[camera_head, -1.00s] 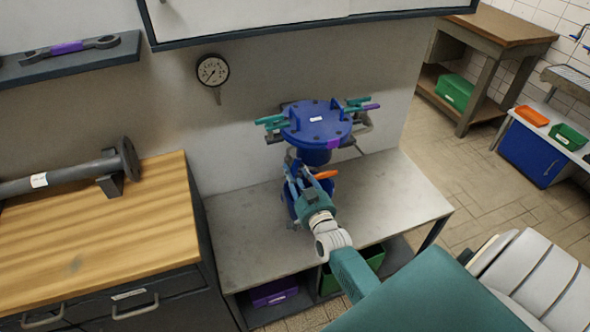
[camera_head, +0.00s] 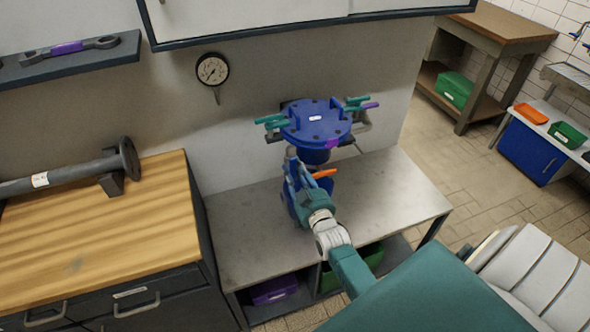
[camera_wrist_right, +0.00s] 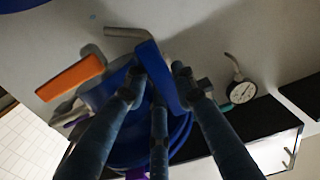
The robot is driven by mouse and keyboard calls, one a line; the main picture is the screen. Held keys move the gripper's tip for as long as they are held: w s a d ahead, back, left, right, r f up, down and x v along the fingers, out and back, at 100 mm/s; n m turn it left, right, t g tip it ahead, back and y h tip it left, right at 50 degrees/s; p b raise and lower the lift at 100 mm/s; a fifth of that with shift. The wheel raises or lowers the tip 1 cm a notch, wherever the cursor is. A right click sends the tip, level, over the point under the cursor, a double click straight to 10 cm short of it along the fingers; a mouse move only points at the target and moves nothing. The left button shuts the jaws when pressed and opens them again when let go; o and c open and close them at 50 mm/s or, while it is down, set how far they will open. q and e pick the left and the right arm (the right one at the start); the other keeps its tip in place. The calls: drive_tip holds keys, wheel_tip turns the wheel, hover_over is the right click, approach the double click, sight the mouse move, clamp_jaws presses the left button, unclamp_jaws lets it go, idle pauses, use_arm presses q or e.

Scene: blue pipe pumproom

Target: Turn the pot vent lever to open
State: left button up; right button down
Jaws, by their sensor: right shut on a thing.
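The blue pot (camera_head: 317,124) with a bolted round lid stands on a grey bench by the wall. My right gripper (camera_head: 290,165) is at the pot's near left side, below the lid. In the right wrist view its fingers (camera_wrist_right: 157,85) are closed around a blue lever (camera_wrist_right: 152,62), with a grey bent pipe (camera_wrist_right: 125,32) just beyond it. An orange handle (camera_head: 324,174) sticks out beside the gripper; it also shows in the wrist view (camera_wrist_right: 70,77), apart from the fingers. In the head view the gripper hides the lever. My left gripper is out of view.
A pressure gauge (camera_head: 212,70) hangs on the wall at the back left. Teal clamps (camera_head: 270,123) stick out from the lid. A wooden workbench (camera_head: 95,230) with a grey flanged pipe (camera_head: 75,175) stands left. The grey bench top (camera_head: 240,230) is clear around the pot.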

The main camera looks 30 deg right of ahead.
drive_tip(key=shift+f, duration=0.1)
drive_tip(key=c, duration=1.4)
unclamp_jaws()
drive_tip(key=shift+s, duration=0.1)
drive_tip(key=v, duration=1.2)
